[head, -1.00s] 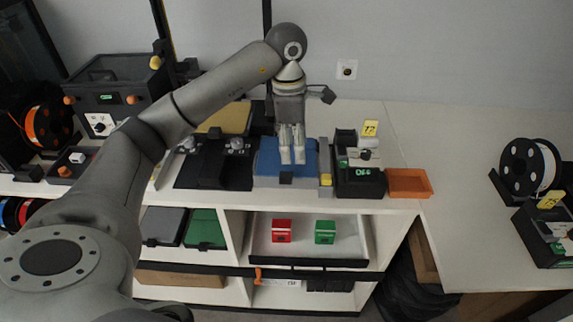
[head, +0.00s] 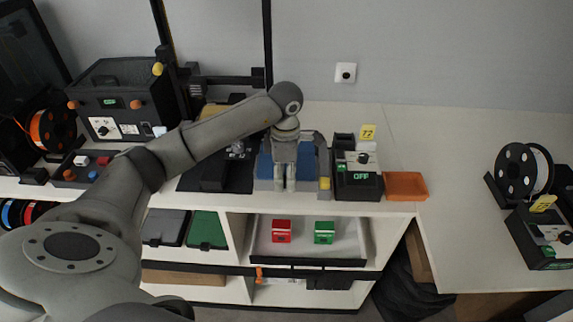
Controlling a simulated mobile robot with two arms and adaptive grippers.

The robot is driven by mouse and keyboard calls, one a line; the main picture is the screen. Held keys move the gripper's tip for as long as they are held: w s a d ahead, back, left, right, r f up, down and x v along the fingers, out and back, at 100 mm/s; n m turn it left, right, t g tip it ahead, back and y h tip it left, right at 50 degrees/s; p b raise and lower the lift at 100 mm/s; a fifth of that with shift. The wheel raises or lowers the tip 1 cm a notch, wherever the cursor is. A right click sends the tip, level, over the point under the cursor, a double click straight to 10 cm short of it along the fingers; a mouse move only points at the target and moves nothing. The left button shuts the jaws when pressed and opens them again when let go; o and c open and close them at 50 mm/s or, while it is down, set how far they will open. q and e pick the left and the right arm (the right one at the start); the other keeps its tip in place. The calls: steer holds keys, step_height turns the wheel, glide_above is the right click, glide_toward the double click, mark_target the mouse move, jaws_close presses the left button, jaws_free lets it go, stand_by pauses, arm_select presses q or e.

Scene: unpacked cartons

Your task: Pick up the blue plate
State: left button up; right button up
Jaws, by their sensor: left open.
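The blue plate (head: 308,163) lies flat on a grey holder on the white counter, in the middle of the head view. My left gripper (head: 284,186) points down at the plate's front edge and hides its middle. The gripper is open, with a narrow gap between its fingers and nothing seen between them. Whether the fingertips touch the plate cannot be told. My right gripper is not in view.
A black device marked OFF (head: 358,178) stands close right of the plate, with an orange tray (head: 404,186) beyond it. A black machine (head: 215,178) sits left. The right counter (head: 450,180) has free room. Shelves below hold a red box (head: 281,231) and a green box (head: 324,232).

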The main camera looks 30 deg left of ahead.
arm_select(q)
steer(key=shift+f, duration=0.3)
jaws_close()
steer(key=shift+r, duration=0.1)
steer(key=shift+r, duration=0.1)
steer(key=shift+w+r+b, duration=0.1)
steer(key=shift+r+b, duration=0.15)
steer(key=shift+b, duration=0.15)
step_height(320, 180, up, 2)
steer(key=shift+r+b, duration=0.1)
steer(key=shift+b, duration=0.7)
steer(key=s+d+r+b, duration=0.1)
steer(key=s+d+r, duration=0.8)
steer(key=d+r, duration=0.1)
steer(key=shift+s+d+b, duration=0.15)
steer(key=shift+d+b, duration=0.2)
steer(key=shift+b, duration=0.05)
